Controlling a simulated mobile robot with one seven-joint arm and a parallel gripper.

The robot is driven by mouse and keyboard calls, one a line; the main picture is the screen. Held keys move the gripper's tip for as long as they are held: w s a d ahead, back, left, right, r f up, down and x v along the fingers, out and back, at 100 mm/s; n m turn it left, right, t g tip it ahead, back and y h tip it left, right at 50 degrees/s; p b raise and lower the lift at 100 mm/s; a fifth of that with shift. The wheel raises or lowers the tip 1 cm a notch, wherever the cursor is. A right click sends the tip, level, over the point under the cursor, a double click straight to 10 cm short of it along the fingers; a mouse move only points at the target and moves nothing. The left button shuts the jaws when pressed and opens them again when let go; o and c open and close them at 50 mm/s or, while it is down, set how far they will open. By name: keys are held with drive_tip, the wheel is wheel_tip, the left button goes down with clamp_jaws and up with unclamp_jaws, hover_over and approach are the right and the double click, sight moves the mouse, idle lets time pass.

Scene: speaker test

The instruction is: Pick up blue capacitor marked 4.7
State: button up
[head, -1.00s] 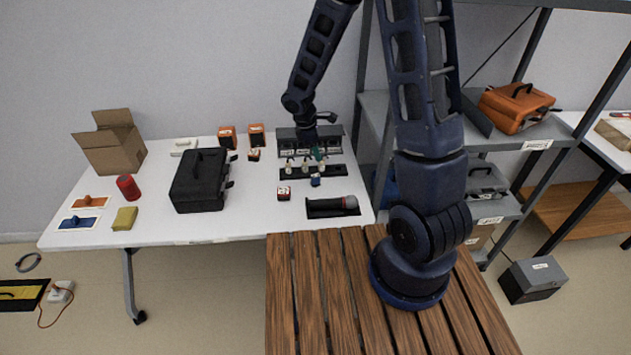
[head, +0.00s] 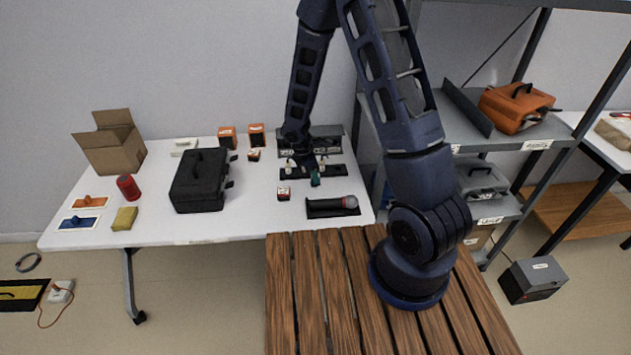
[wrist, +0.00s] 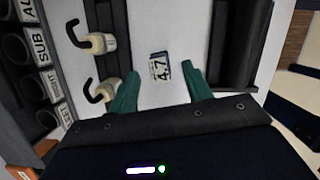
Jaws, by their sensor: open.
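The capacitor marked 4.7 (wrist: 160,67) lies on the white table between my fingertips in the wrist view. Its white label shows "4.7" and its edges look dark. My gripper (wrist: 160,72) is open, with one green finger to each side of the capacitor and a gap on both sides. In the head view my gripper (head: 315,178) is low over the table near the hook rack, and it hides the capacitor there.
A black rack with pale hooks (wrist: 101,43) stands close left of my fingers in the wrist view. A black microphone tray (head: 320,212) lies close by.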

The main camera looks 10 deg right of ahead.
drive_tip(key=shift+x, duration=2.4)
drive_tip(key=shift+d, duration=0.15)
drive_tip(key=shift+c, duration=0.4)
drive_tip(key=c, duration=1)
